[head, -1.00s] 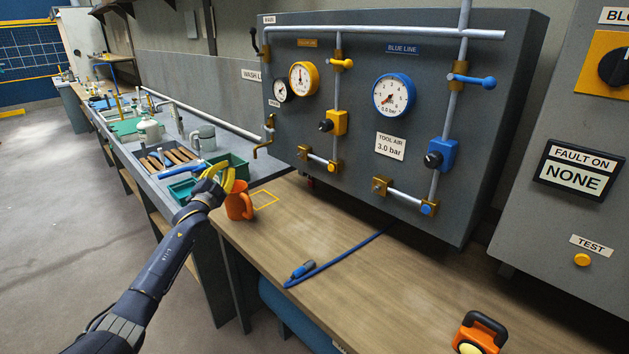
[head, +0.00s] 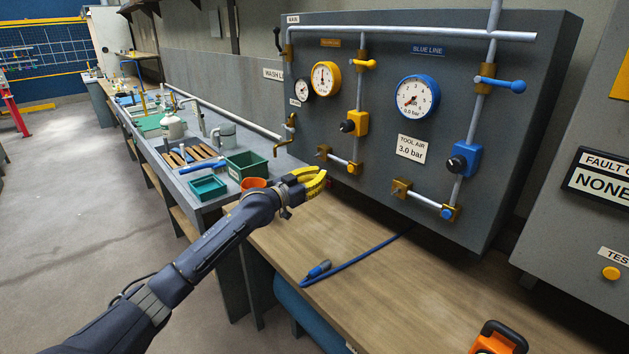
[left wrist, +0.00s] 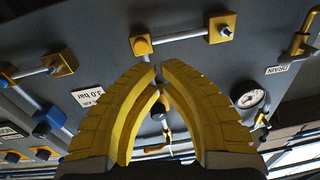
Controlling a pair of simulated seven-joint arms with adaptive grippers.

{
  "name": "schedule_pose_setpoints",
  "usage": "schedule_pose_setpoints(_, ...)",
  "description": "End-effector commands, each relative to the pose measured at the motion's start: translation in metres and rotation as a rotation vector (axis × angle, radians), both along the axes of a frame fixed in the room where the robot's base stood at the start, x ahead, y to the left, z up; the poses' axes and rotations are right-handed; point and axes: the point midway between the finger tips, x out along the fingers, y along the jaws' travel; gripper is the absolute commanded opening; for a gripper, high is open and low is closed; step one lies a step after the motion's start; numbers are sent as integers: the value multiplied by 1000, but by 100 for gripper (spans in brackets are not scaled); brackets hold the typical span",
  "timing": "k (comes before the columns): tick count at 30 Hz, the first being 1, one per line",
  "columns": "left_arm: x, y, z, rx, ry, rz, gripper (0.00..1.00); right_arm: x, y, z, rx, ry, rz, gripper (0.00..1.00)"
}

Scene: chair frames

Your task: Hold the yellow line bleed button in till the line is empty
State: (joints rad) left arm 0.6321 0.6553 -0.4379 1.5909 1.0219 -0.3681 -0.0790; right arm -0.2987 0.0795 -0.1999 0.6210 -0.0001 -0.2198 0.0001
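The yellow line bleed button (head: 354,168) is a small yellow button on the brass block at the foot of the yellow line. It also shows in the left wrist view (left wrist: 141,45). My left gripper (head: 325,176) has yellow fingers and is just left of and slightly below the button in the head view, apart from it. In the left wrist view its fingertips (left wrist: 160,67) come together with nothing between them. The yellow line gauge (head: 326,79) has its needle pointing up; its numbers are too small to read. My right gripper is not in view.
The blue line has a gauge (head: 417,97), a regulator (head: 463,159) and its own button (head: 447,213). An orange mug (head: 254,183) is partly behind my left forearm. A blue hose (head: 355,262) lies on the otherwise largely clear wooden bench (head: 400,300).

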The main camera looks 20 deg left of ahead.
Motion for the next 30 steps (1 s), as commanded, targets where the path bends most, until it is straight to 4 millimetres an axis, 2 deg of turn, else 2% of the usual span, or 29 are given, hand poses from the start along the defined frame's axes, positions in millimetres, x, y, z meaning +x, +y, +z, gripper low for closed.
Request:
schedule_pose_setpoints(1, -2, -13, 0, -20, 19, -27, 0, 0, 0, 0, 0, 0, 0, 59)
schedule_pose_setpoints(3, -4, -24, -2, -44, 43, -52, 0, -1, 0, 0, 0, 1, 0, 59)
schedule_pose_setpoints(6, -4, -33, -3, -59, 60, -69, 0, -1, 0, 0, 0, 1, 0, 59)
schedule_pose_setpoints(11, 5, -39, -3, -65, 64, -72, 0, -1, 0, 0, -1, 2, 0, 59)
schedule_pose_setpoints(21, 39, -56, -3, -63, 62, -71, 0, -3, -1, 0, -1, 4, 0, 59)
schedule_pose_setpoints(30, 60, -67, -3, -60, 62, -71, 0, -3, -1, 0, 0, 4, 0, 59)
